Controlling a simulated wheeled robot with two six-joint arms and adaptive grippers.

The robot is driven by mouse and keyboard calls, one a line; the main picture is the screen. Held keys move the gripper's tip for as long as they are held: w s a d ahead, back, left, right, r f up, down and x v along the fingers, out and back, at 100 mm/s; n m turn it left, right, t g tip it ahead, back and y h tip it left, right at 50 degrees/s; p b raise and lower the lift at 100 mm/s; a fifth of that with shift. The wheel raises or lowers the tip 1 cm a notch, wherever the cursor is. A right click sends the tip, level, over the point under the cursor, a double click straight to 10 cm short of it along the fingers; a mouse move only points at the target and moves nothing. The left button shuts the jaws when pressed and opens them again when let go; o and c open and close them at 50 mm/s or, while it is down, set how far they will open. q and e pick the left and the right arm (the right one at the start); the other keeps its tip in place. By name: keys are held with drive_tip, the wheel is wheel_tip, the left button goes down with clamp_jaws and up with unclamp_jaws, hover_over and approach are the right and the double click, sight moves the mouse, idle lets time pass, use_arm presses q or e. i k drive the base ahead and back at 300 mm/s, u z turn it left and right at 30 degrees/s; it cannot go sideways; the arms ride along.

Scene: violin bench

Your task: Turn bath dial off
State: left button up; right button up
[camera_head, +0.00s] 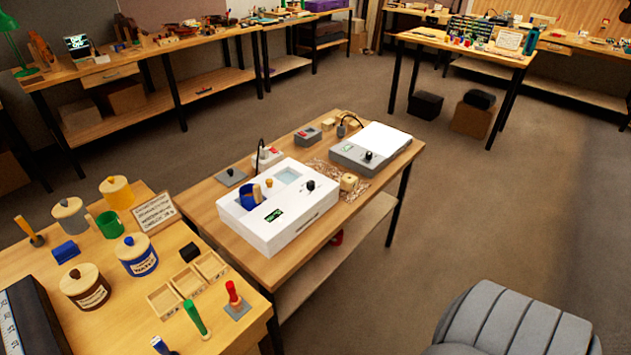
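The white bath (275,215) stands on the middle wooden bench. A black dial (310,186) sits on its top near the right end. A small display with green digits (273,215) is on the bath's near side. A blue pot (250,197) stands in the bath's left opening, and the other opening (287,175) looks pale inside. The dial's pointer setting is too small to read. Neither of my grippers is in view.
A grey device with a white top (371,146) and its own black knob stands behind the bath. The left bench (130,290) holds jars, a wooden tray and handled tools. A grey ribbed shape (510,322) fills the lower right.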

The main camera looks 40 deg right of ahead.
sight(310, 184)
drive_tip(key=k, duration=0.4)
drive_tip(key=z, duration=0.9)
